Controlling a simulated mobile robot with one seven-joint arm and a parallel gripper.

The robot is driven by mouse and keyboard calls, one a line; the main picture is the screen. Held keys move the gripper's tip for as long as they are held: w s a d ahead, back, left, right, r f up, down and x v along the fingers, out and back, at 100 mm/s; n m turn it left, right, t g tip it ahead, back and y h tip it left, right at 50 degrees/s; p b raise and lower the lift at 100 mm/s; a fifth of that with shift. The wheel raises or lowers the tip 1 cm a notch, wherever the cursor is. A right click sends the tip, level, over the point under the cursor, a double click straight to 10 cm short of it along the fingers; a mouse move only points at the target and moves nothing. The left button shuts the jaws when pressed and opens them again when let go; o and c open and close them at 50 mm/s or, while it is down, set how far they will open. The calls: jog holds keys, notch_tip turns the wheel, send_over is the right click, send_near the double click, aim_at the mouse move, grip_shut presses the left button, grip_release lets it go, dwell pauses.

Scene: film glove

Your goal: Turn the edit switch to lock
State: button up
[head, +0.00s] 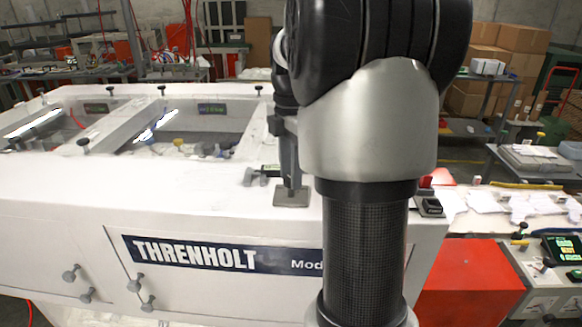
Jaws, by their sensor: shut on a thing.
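My gripper (290,178) points straight down over the top edge of the white machine, left of my arm. Its jaws are shut on a small part standing on a square metal plate (291,202), which I take to be the edit switch. The switch's knob is hidden by the fingers, so I cannot tell which way it points. No lock or edit lettering is readable. A small dark label (270,169) lies just left of the fingers.
The white machine (60,205) with a THRENHOLT panel (195,254) fills the left and middle. A grey knob (254,178) stands left of my gripper. A small black switch box (429,207) sits right of my arm.

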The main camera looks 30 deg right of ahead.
jog(key=shift+n, duration=1)
jog(key=o, duration=1.1)
jog(key=shift+c, duration=0.2)
notch_tip(320, 180, up, 17)
jog(key=p, duration=0.2)
jog(key=shift+r, duration=0.2)
